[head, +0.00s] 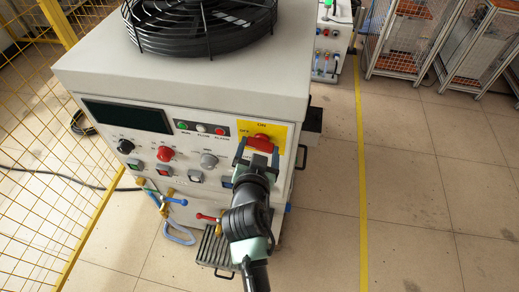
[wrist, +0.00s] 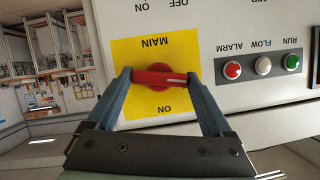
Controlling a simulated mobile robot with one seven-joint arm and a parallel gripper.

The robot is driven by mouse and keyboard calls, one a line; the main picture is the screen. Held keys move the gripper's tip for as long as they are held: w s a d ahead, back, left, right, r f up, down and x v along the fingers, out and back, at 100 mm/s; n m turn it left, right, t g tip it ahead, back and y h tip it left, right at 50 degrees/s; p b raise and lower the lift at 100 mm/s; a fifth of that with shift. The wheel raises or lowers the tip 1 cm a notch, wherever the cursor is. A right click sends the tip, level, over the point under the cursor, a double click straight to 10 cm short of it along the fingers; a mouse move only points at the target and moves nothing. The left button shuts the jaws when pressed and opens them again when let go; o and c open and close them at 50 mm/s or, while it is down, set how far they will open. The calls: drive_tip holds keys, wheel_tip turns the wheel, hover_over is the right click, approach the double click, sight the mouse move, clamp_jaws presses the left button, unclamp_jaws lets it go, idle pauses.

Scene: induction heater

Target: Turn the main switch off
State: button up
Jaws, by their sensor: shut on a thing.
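The main switch is a red handle (head: 261,143) on a yellow plate (head: 278,134) at the right of the heater's front panel. In the head view, "ON" is printed above the handle and "OFF" to its upper left. In the wrist view, which shows the panel upside down, the red handle (wrist: 158,78) lies nearly level, with a white line on its right half. My gripper (wrist: 160,77) is shut on the two ends of the handle, one blue finger at each end. In the head view my gripper (head: 258,156) hides the lower part of the plate.
Left of the switch are indicator lamps (head: 202,129), a dark display (head: 127,115) and several knobs. A black fan (head: 200,25) sits on top of the cabinet. Hoses and valves (head: 172,201) stick out below. Yellow fencing (head: 40,150) stands at left; the floor at right is clear.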

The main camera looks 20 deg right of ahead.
drive_tip(key=shift+w+n+g+h+b, duration=0.1)
drive_tip(key=shift+n+g+h+b, duration=0.2)
drive_tip(key=shift+n+h+b, duration=0.35)
drive_tip(key=shift+n, duration=0.35)
drive_tip(key=o, duration=1.1)
drive_tip(key=shift+o, duration=0.2)
drive_tip(key=shift+y, duration=0.25)
drive_tip(key=shift+a, duration=0.1)
drive_tip(key=b+v, duration=0.1)
drive_tip(key=v, duration=1.2)
